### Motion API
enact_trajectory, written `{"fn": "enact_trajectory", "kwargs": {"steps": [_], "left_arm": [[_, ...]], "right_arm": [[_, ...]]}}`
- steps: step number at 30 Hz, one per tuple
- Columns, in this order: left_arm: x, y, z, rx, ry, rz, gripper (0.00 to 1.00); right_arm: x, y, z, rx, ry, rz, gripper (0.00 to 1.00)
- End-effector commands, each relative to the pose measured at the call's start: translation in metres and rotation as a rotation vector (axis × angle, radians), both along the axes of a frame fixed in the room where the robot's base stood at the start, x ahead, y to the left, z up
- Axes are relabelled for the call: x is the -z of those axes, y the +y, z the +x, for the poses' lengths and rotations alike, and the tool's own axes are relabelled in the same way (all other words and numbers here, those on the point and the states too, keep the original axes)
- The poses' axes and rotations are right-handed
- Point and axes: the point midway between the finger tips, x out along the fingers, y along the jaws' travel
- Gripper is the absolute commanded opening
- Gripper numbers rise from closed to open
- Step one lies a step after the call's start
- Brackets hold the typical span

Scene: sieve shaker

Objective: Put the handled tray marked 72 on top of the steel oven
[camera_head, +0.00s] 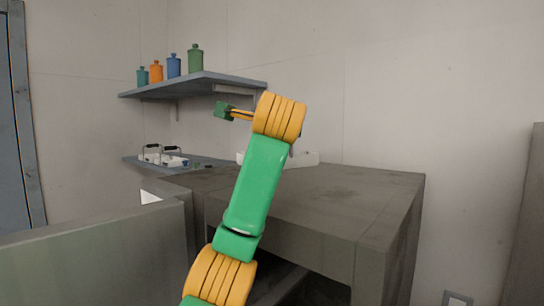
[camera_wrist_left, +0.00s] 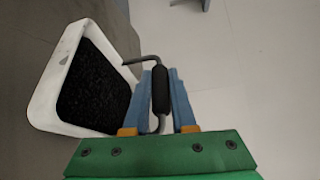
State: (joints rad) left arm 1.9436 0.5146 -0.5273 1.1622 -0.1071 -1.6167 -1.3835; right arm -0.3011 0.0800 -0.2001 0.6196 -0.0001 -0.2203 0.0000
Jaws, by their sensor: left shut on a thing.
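The steel oven (camera_head: 345,198) is a dark grey box in the middle of the head view, its flat top in sight. A white tray (camera_head: 306,160) shows behind my left arm at the back of the oven top; I cannot tell whether it touches the top. In the left wrist view the white tray (camera_wrist_left: 47,90) holds black grains. My left gripper (camera_wrist_left: 159,76) has its blue fingers shut around the tray's black handle (camera_wrist_left: 160,92). No number 72 is readable. My right gripper is out of view.
A wall shelf (camera_head: 205,82) bears several coloured bottles. A lower shelf (camera_head: 140,167) holds white trays with black handles (camera_head: 163,157). A grey panel (camera_head: 90,260) stands front left. The oven top's front and right parts are clear.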

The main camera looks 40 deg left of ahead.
Motion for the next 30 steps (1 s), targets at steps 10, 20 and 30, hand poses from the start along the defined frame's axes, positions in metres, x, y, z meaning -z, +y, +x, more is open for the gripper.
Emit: {"fn": "enact_trajectory", "kwargs": {"steps": [10, 20, 30], "left_arm": [[0.045, 0.013, 0.001, -0.001, -0.001, 0.002, 0.00], [0.047, 0.013, 0.001, 0.000, -0.002, -0.001, 0.38], [0.046, 0.013, 0.001, 0.000, -0.001, -0.001, 0.54]], "right_arm": [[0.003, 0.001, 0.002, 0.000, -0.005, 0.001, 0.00], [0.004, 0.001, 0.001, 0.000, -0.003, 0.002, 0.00], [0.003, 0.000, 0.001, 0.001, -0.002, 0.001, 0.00]]}}
